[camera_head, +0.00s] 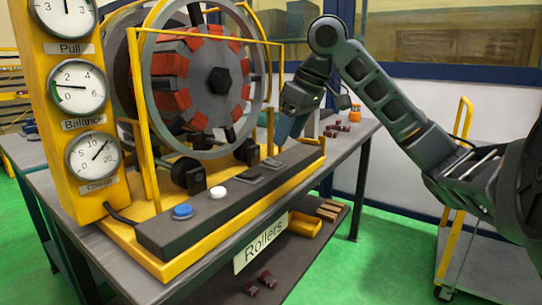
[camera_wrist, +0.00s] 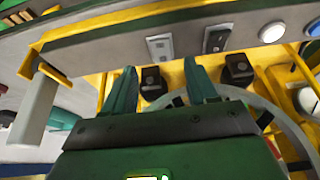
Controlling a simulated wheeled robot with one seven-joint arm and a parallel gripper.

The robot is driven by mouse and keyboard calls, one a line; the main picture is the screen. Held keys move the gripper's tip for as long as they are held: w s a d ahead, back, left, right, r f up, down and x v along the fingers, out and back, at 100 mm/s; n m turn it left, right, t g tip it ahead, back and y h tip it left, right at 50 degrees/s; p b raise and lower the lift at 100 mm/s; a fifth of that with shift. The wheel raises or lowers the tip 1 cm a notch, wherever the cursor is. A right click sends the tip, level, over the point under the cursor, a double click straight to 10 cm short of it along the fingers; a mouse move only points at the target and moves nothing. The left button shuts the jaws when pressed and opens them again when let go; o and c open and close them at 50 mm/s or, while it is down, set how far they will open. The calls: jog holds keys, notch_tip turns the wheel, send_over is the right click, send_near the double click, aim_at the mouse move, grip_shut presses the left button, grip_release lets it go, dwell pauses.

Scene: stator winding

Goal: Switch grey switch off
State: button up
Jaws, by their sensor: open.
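The grey switch (camera_head: 271,162) sits on the dark control strip along the front of the yellow winding machine. In the wrist view the light grey switch (camera_wrist: 160,46) lies just beyond my fingertips, roughly centred between them. A darker switch (camera_wrist: 216,38) is beside it, and this also shows in the head view (camera_head: 249,178). My gripper (camera_wrist: 162,78) is open, with its two teal fingers apart and nothing between them. In the head view my gripper (camera_head: 288,128) hangs above and behind the grey switch. I cannot tell whether the fingers touch anything, or the switch's position.
A white button (camera_head: 217,192) and a blue button (camera_head: 183,211) are farther left on the strip. The large stator wheel (camera_head: 215,85) with red coils stands behind it. Yellow frame posts rise close to my gripper. Small dark red parts (camera_head: 332,131) lie at the table's right end.

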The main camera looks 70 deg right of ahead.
aim_at(276, 162)
jog(key=b+x, duration=0.1)
jog(key=x, duration=0.5)
jog(key=shift+w+f, duration=0.2)
jog(key=shift+c, duration=0.3)
jog(key=c, duration=1)
jog(key=p, duration=0.1)
jog(key=r+p, duration=0.1)
jog(key=p, duration=0.1)
jog(key=shift+w+g, duration=0.25)
jog(key=shift+g, duration=0.15)
jog(key=g+p, duration=0.1)
jog(key=p, duration=0.4)
jog(key=shift+w+d+g+y+p, duration=0.1)
jog(key=shift+w+g+y+p, duration=0.1)
jog(key=shift+g+y+p, duration=0.15)
jog(key=shift+f+g+p, duration=0.25)
jog(key=shift+p, duration=0.25)
jog(key=o, duration=1.1)
jog(key=shift+c, duration=0.2)
jog(key=shift+r, duration=0.15)
